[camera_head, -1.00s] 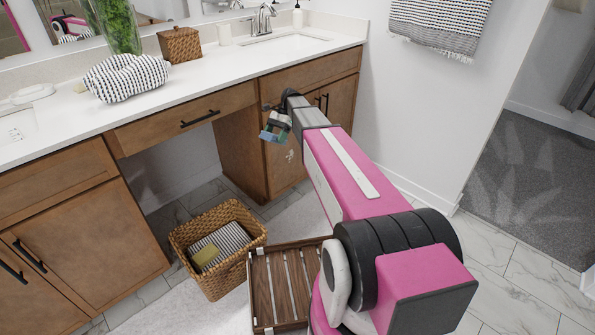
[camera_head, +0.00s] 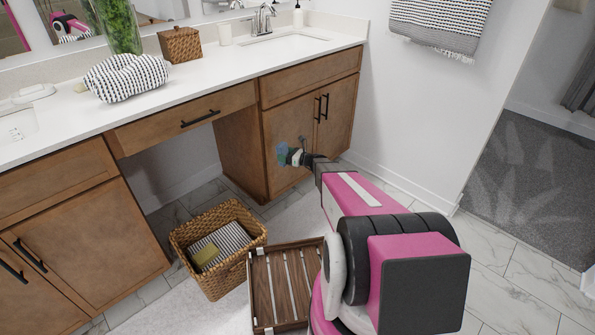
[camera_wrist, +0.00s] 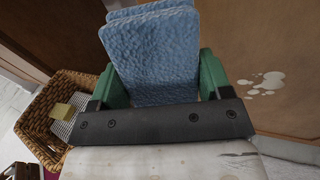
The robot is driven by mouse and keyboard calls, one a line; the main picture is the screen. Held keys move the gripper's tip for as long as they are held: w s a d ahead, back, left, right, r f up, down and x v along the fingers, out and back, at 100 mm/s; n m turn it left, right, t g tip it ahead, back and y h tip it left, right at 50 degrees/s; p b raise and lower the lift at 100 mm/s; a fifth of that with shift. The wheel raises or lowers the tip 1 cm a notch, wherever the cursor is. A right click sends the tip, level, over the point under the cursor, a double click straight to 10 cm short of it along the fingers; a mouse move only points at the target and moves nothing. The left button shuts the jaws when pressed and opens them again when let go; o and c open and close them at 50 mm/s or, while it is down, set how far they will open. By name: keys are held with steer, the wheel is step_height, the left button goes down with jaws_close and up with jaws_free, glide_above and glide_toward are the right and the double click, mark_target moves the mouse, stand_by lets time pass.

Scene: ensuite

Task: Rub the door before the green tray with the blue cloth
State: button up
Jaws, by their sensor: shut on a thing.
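The blue cloth (camera_head: 282,154) is folded and held in my gripper (camera_head: 296,157), in front of the left wooden door (camera_head: 283,122) of the right-hand vanity cabinet. In the wrist view, the cloth (camera_wrist: 150,55) sits between the green fingers of my gripper (camera_wrist: 160,78), which are shut on it. White spots (camera_wrist: 262,83) mark the wooden door (camera_wrist: 285,45) to the right of the cloth there. The cloth is very near the door; I cannot tell whether it touches. I see no green tray in any view.
A wicker basket (camera_head: 235,268) with a striped towel and a yellowish item stands on the floor at left. A slatted wooden tray (camera_head: 271,281) lies beside it. The counter (camera_head: 215,80) overhangs an open knee space.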

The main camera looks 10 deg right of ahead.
steer(key=w+d+f+m+t+h, duration=0.1)
steer(key=d+f+m+t+h, duration=0.4)
steer(key=f, duration=0.7)
steer(key=shift+n+t+y, duration=0.4)
steer(key=shift+t+y, duration=0.3)
steer(key=shift+y, duration=0.2)
steer(key=shift+w+d+x, duration=0.15)
steer(key=shift+d+x, duration=0.05)
steer(key=shift+x, duration=0.7)
steer(key=shift+w+d+x, duration=0.1)
steer(key=shift+d+x, duration=0.05)
steer(key=shift+x, duration=0.8)
steer(key=shift+w+d+x, duration=0.15)
steer(key=shift+d+x, duration=0.05)
steer(key=shift+x, duration=0.7)
steer(key=shift+w+a+f, duration=0.25)
steer(key=shift+w+a, duration=0.15)
steer(key=shift+w, duration=0.2)
steer(key=w+d, duration=0.4)
steer(key=d, duration=0.2)
